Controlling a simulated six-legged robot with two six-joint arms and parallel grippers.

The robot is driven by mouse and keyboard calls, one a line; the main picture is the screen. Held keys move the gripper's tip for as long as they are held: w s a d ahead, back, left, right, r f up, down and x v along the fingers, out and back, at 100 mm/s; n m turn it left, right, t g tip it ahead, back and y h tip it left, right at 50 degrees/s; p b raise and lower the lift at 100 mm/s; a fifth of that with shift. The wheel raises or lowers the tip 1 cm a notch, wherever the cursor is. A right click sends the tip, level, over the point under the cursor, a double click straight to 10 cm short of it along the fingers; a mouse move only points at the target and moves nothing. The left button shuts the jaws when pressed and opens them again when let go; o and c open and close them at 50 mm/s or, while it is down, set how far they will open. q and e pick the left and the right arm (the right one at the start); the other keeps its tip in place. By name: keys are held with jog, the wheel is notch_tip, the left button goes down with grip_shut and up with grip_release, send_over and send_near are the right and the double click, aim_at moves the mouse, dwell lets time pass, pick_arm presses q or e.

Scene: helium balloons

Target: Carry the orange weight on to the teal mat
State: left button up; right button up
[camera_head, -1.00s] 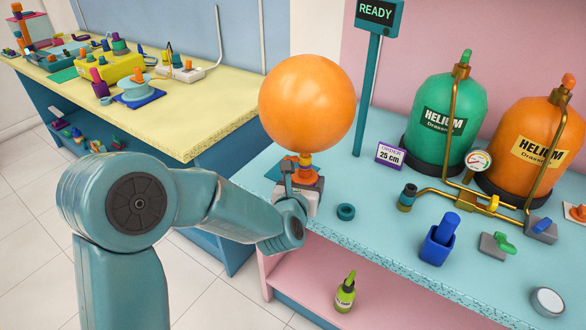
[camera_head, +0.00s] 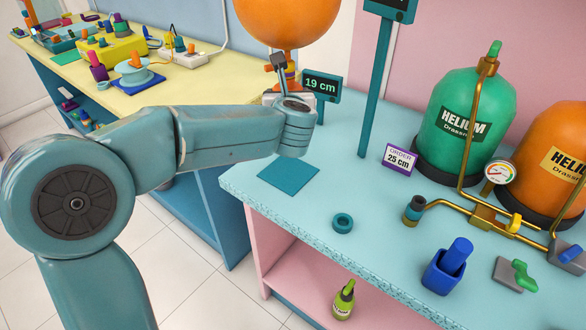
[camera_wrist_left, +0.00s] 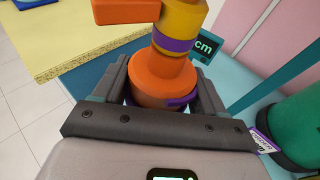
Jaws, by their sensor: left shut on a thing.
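My left gripper (camera_head: 286,84) is shut on the orange weight (camera_wrist_left: 160,84) and holds it in the air, above and behind the teal mat. Both fingers flank the weight in the left wrist view. A yellow neck with a purple band rises from it. A large orange balloon (camera_head: 287,20) is above the gripper in the head view, its top cut off. Much of the weight is hidden by the gripper in that view. The teal mat (camera_head: 288,174) lies flat and bare near the left edge of the light-blue counter. My right gripper is out of view.
A "19 cm" display (camera_head: 322,86) stands just right of the gripper. A teal ring (camera_head: 343,222) lies right of the mat. A teal post (camera_head: 378,95), an order card (camera_head: 399,159) and helium tanks stand farther right. A yellow-topped table (camera_head: 130,90) is at left.

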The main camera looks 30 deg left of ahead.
aim_at(288, 173)
pick_arm(q)
jog(key=shift+a+r, duration=0.1)
jog(key=shift+r, duration=0.1)
notch_tip(288, 173, down, 15)
jog(key=b, duration=0.2)
jog(key=shift+f+b, duration=0.1)
jog(key=shift+b, duration=0.3)
notch_tip(288, 173, down, 5)
jog(key=shift+r, duration=0.25)
jog(key=shift+s, duration=0.1)
jog(key=shift+b, duration=0.4)
jog(key=o, duration=1.1)
jog(key=shift+f, duration=0.2)
jog(key=shift+c, duration=0.2)
jog(key=shift+r, duration=0.1)
